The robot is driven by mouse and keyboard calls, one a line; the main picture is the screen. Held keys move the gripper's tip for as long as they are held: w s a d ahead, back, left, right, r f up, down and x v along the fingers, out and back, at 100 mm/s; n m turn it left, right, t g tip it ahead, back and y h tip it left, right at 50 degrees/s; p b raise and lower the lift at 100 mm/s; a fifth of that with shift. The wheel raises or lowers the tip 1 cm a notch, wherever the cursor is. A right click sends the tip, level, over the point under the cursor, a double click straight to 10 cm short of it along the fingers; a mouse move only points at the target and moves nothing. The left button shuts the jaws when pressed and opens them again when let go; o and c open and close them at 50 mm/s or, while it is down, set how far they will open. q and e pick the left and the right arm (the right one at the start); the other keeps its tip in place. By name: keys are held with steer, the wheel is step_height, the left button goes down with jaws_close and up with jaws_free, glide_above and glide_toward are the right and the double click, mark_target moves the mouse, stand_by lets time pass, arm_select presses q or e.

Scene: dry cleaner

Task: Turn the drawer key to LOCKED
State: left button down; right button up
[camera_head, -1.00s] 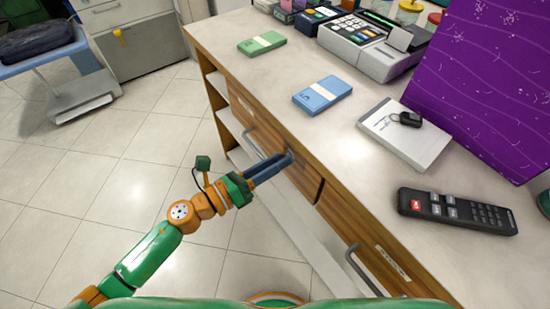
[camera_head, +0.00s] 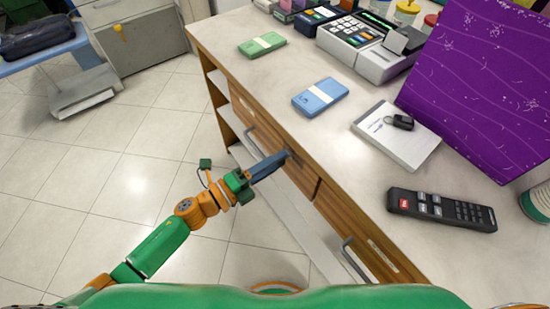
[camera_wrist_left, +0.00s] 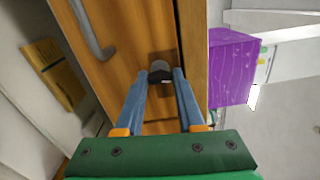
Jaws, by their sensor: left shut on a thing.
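My left gripper (camera_head: 287,155) is at the wooden drawer front (camera_head: 242,104) under the counter, to the right of the drawer's handle. In the left wrist view its two blue fingers (camera_wrist_left: 162,76) are shut on the dark head of the drawer key (camera_wrist_left: 160,69). The key sits against a dark lock plate on the drawer front. In the head view the fingers hide the key. I cannot read any LOCKED mark or tell the key's exact angle. My right gripper is not in view.
The counter top (camera_head: 345,150) holds blue notes (camera_head: 320,96), green notes (camera_head: 262,44), a cash register (camera_head: 375,50), a notepad (camera_head: 398,142) with a small black fob, a remote (camera_head: 442,209) and a purple box (camera_head: 480,85). A second drawer handle (camera_head: 357,260) is nearer me.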

arm_select(q)
steer(key=shift+n, duration=0.7)
steer(key=c, duration=0.5)
jaws_free()
steer(key=shift+a, duration=0.1)
steer(key=v, duration=0.7)
